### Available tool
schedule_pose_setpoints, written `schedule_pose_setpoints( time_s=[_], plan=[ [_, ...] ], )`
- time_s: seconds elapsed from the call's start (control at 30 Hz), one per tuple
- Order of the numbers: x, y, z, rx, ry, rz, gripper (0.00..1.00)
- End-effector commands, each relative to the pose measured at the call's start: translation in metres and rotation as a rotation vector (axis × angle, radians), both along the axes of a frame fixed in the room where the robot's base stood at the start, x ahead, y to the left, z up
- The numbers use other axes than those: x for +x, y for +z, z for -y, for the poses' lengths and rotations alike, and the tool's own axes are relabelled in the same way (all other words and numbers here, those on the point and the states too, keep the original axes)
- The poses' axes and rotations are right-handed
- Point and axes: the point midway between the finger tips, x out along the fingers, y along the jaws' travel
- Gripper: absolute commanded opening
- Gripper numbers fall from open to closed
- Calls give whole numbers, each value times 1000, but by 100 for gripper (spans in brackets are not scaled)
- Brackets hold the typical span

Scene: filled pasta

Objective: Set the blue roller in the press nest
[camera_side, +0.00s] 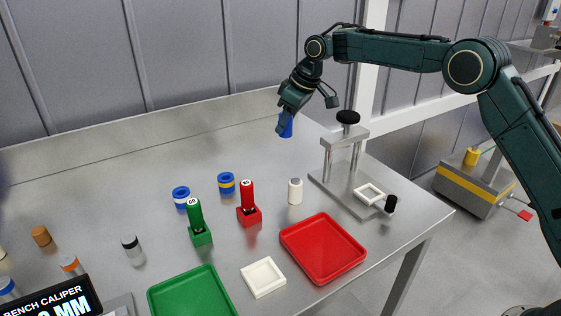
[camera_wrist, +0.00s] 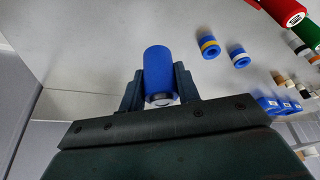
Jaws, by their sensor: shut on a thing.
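The blue roller (camera_side: 286,129) is between the fingers of my gripper (camera_side: 281,118), toward the back of the bench. In the wrist view the roller (camera_wrist: 158,68) is upright in the picture, with a grey and white end near the palm, and the gripper (camera_wrist: 158,84) is shut on it from both sides. The press (camera_side: 340,160) stands to the right of the gripper, with two posts, a top bar and a black knob. Its nest, a white square frame (camera_side: 369,193), sits on the press base and looks empty. The gripper is apart from the press.
A red gauge (camera_side: 248,203), a green gauge (camera_side: 199,222), a white roller (camera_side: 295,191) and two blue rings (camera_side: 226,183) stand mid-bench. The back left is clear.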

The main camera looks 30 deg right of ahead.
Motion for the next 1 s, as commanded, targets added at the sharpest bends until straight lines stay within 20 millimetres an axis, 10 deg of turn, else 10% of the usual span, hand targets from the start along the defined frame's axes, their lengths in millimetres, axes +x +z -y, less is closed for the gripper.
schedule_pose_setpoints(
  time_s=[0.53, 1.0],
  plan=[
    [-84, 76, 77, -1, 11, 2, 7],
    [-159, 89, 115, 0, 0, 1, 7]
  ],
)
